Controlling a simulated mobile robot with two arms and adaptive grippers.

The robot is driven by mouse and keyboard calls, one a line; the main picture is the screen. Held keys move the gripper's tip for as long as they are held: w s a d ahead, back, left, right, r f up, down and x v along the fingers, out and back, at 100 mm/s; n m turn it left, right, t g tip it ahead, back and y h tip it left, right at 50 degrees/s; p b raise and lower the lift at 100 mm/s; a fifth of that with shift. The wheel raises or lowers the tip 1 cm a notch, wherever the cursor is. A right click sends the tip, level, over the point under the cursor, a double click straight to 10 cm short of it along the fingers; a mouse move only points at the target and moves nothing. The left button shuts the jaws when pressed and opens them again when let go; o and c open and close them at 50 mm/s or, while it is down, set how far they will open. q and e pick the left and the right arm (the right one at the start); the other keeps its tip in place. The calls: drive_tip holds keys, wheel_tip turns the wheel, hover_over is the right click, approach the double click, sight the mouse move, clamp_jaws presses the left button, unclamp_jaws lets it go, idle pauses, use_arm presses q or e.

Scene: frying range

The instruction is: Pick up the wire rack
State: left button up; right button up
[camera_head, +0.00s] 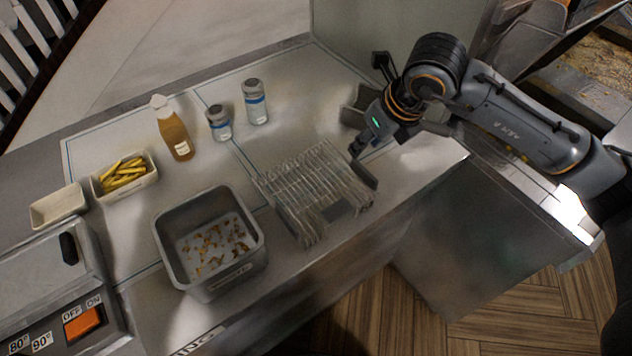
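The wire rack (305,185) is a silver grid of thin bars on the steel counter, right of the grey metal tray. My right gripper (361,162) comes in from the right and is at the rack's upper right edge. Its two dark fingers look spread apart, one close to the rack's right side. I cannot tell whether they touch it. My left gripper is not in view.
The deep grey tray (160,232) with brown crumbs stands left of the rack. Behind are two shakers (256,101), (218,122), an oil bottle (174,130), a fries container (150,178) and an empty white dish (58,206). A small dark container (352,104) stands behind my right gripper.

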sight(356, 160)
drive_tip(key=shift+w+a+f, duration=0.15)
drive_tip(key=shift+f, duration=0.45)
drive_tip(key=shift+w+a+f+p, duration=0.15)
drive_tip(key=shift+f+p, duration=0.15)
drive_tip(key=shift+p, duration=0.15)
drive_tip(key=p+x, duration=0.1)
drive_tip(key=x, duration=0.2)
drive_tip(key=shift+a+f+p, duration=0.1)
drive_tip(key=shift+f+p, duration=0.15)
drive_tip(key=shift+p, duration=0.15)
drive_tip(key=shift+w+a+f, duration=0.1)
drive_tip(key=shift+w+f, duration=0.1)
drive_tip(key=shift+f, duration=0.25)
clamp_jaws()
drive_tip(key=shift+r, duration=0.1)
